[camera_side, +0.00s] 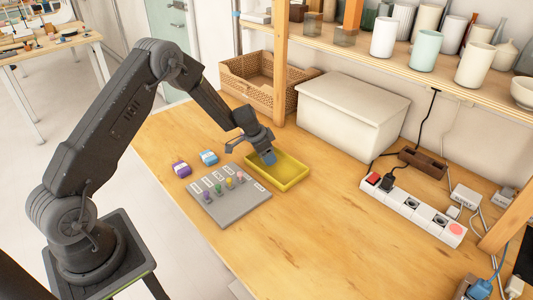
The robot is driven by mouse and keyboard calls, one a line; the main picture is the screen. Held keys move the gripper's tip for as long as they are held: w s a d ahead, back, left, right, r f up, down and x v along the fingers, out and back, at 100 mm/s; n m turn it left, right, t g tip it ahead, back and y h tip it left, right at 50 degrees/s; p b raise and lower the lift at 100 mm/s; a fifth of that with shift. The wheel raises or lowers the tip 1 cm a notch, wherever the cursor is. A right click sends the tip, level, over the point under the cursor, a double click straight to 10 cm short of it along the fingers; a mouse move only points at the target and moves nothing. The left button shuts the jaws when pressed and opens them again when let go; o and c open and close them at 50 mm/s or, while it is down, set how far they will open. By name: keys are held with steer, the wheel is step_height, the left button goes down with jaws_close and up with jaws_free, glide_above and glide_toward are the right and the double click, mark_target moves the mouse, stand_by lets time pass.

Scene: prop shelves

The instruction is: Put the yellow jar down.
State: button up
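My gripper (267,156) points down over the yellow tray (296,182), near its back left part. A blue-grey part shows at the gripper's tip. I cannot tell whether it is the fingers or a held thing, nor whether the gripper is open or shut. I cannot make out a yellow jar in the gripper. A grey board (229,210) lies just left of the tray. It carries several small coloured pieces with white labels, among them a yellow one (229,183).
A purple-and-white item (181,169) and a blue one (209,158) lie behind the board. A white box (350,115) and a wicker basket (245,85) stand at the back. A power strip (412,208) lies at right. The table's front middle is clear.

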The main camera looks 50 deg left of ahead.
steer(key=s+d+r, duration=0.2)
steer(key=s+r, duration=0.2)
steer(key=r, duration=0.6)
steer(key=s+d+r, duration=0.2)
steer(key=s+r, duration=0.3)
steer(key=r, duration=0.5)
steer(key=s+d+r+n, duration=0.1)
steer(key=s+d+r, duration=0.55)
steer(key=s, duration=0.25)
steer(key=s+d+r+n+t+y, duration=0.1)
steer(key=s+d+r+n, duration=0.1)
steer(key=s, duration=1.4)
steer(key=shift+s+d+r+n+y, duration=0.3)
steer(key=shift+d+r+n, duration=0.1)
steer(key=shift+d+n, duration=0.2)
